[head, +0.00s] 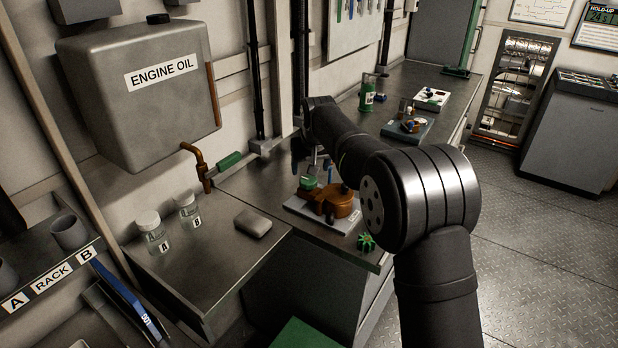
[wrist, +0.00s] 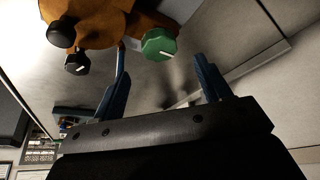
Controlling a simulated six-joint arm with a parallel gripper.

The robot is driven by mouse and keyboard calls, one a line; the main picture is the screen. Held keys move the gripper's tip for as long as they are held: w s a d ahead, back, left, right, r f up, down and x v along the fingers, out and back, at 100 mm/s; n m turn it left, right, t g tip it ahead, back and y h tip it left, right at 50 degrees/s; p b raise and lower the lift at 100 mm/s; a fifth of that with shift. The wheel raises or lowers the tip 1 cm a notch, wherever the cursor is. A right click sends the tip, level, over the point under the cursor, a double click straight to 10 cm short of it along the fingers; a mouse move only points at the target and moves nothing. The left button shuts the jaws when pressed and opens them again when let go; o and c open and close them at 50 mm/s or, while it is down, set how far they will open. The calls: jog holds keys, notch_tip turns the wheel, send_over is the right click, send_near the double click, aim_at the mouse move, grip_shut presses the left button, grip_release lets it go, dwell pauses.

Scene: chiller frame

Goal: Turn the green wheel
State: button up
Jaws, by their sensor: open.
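A brown pump-like unit (head: 338,204) sits on a pale plate on the bench, with a round green part (head: 308,183) at its left. In the wrist view a green faceted wheel (wrist: 158,44) with a white mark stands beside the brown body (wrist: 118,22). A lobed green wheel (head: 366,242) also shows at the bench's front edge. My gripper (wrist: 160,54) is open, its two blue fingers on either side of the faceted wheel in the picture. In the head view my gripper (head: 312,166) is partly hidden by my arm.
Two dark knobs, one upper (wrist: 62,33) and one lower (wrist: 77,62), lie left of the fingers. A grey block (head: 253,224) and two jars, A (head: 152,236) and B (head: 187,210), stand left on the bench. A green bottle (head: 366,95) is farther back. An engine oil tank (head: 150,110) hangs above.

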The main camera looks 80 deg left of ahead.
aim_at(309, 179)
jog(key=x, duration=0.6)
jog(key=shift+a+f, duration=0.1)
jog(key=shift+f, duration=0.05)
jog(key=shift+c, duration=0.2)
jog(key=c, duration=0.9)
